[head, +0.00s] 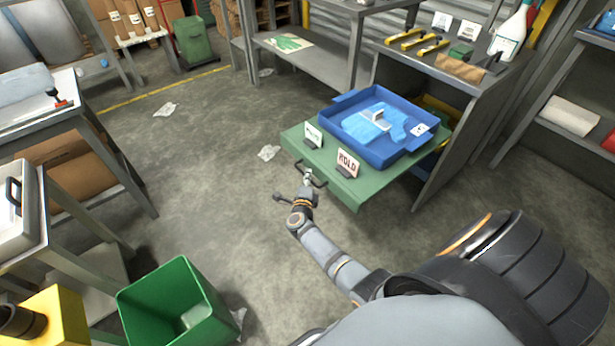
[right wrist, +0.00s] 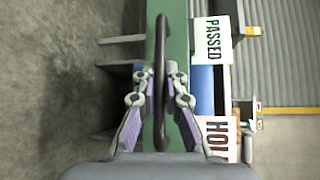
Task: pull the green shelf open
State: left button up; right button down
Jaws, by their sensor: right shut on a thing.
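The green shelf (head: 327,163) sticks out from the grey workbench (head: 455,75), extended toward me. Its dark handle (head: 320,184) is on the front edge. My right gripper (head: 308,176) is at this handle, and in the right wrist view its fingers (right wrist: 160,88) are shut on the dark handle bar (right wrist: 160,40), one on each side. A blue tray (head: 345,99) with light blue pieces in it rests on the shelf. A PASSED sign (right wrist: 211,40) and a HOLD sign (head: 348,163) stand along the front of the shelf. My left gripper is not in view.
A green bin (head: 165,300) stands on the floor at the lower left. Side tables (head: 75,110) line the left. A rack (head: 555,120) stands at the right. Crumpled paper (head: 268,152) lies on the otherwise open floor left of the shelf.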

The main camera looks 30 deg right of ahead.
jog(key=c, duration=1.4)
grip_release()
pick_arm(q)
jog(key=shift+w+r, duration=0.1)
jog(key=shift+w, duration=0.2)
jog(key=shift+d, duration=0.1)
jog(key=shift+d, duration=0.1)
pick_arm(e)
jog(key=shift+s, duration=0.1)
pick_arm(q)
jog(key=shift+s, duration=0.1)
pick_arm(e)
jog(key=v, duration=1.2)
jog(key=shift+d, duration=0.1)
